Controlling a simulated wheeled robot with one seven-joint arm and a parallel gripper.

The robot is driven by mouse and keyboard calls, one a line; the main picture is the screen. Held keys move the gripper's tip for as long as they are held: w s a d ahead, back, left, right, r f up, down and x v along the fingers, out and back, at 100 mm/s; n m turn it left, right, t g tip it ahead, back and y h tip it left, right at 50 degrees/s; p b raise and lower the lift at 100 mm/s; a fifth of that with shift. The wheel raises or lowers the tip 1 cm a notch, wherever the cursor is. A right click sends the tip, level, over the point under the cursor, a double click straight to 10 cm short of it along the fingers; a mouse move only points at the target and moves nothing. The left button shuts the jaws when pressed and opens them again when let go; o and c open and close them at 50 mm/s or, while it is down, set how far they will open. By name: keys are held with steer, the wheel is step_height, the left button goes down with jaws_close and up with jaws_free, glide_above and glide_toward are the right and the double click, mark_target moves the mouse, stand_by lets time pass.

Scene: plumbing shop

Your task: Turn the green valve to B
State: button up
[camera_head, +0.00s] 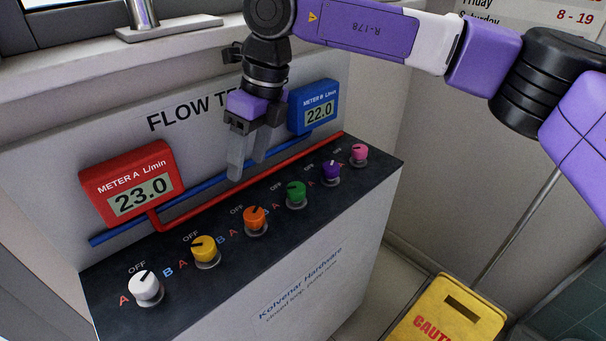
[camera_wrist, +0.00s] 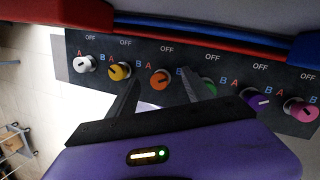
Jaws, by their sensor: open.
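The green valve (camera_head: 296,191) is a round knob on the sloping black top of the flow test bench, between the orange and purple knobs. A dark pointer mark shows on it, but its exact direction is too small to tell. In the wrist view the green valve (camera_wrist: 209,87) is partly hidden behind the right finger. My gripper (camera_head: 247,169) is open and empty, above the panel, up and left of the green valve in the head view. In the wrist view my gripper (camera_wrist: 160,79) has its fingertips around the orange knob's place in the picture. I see no contact.
White (camera_head: 146,288), yellow (camera_head: 205,250), orange (camera_head: 255,220), purple (camera_head: 330,172) and pink (camera_head: 359,153) knobs share the row. Red meter A (camera_head: 128,183) reads 23.0; blue meter B (camera_head: 314,107) reads 22.0. Pipes (camera_head: 200,210) run behind. A yellow caution sign (camera_head: 440,310) stands right.

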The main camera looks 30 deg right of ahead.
mark_target(296, 187)
steer(key=d+h, duration=0.1)
steer(key=d, duration=0.2)
steer(key=d+f+h, duration=0.1)
steer(key=d, duration=0.2)
steer(key=d+m+h, duration=0.1)
steer(key=d, duration=0.2)
steer(key=shift+w+f+g, duration=0.15)
steer(key=shift+f+g, duration=0.15)
steer(key=shift+s+d+f, duration=0.1)
steer(key=shift+s+f, duration=0.05)
steer(key=shift+s, duration=0.05)
step_height(296, 187, down, 8)
steer(key=shift+r, duration=0.25)
steer(key=shift+c, duration=0.2)
jaws_close()
